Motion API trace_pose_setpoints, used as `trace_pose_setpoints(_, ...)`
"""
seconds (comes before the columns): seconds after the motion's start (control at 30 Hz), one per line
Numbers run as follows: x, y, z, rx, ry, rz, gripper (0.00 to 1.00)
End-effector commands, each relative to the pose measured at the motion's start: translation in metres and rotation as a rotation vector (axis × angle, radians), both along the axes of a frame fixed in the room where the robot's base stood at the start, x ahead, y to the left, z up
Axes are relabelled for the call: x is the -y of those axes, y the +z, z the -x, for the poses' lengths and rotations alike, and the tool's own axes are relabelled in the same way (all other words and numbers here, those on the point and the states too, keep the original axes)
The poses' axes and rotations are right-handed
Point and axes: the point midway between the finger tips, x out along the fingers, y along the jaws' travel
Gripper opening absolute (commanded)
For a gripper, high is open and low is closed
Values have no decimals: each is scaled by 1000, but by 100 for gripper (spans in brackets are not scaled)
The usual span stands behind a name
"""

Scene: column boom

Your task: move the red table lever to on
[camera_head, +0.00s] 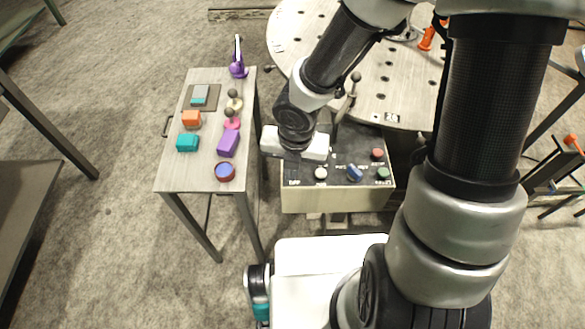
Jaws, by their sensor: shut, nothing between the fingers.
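A lever with a pinkish-red base (232,124) and a dark ball knob stands on the narrow side table (203,181). It is the reddest lever I see there; its on and off marks are too small to read.
A beige lever (235,103) stands just behind the red one, and a purple block (228,143) just in front. Orange and teal blocks, a round blue-topped cup (225,172) and a purple upright (238,65) share the table. A control box (330,199) with buttons stands right.

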Motion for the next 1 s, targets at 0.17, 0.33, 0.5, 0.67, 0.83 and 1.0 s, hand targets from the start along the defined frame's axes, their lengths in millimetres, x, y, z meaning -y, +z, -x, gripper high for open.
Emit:
trace_pose_setpoints(0.17, -3, -47, -5, -1, 1, 0, 0)
trace_pose_setpoints(0.33, 3, -27, -27, 1, -7, -2, 0)
trace_pose_setpoints(0.5, 6, -23, -38, 1, -3, 0, 0)
trace_pose_setpoints(0.67, 6, -22, -41, 0, -1, 1, 0)
trace_pose_setpoints(0.83, 6, -23, -40, 0, -1, 1, 0)
trace_pose_setpoints(1.0, 5, -21, -40, -5, -1, 0, 0)
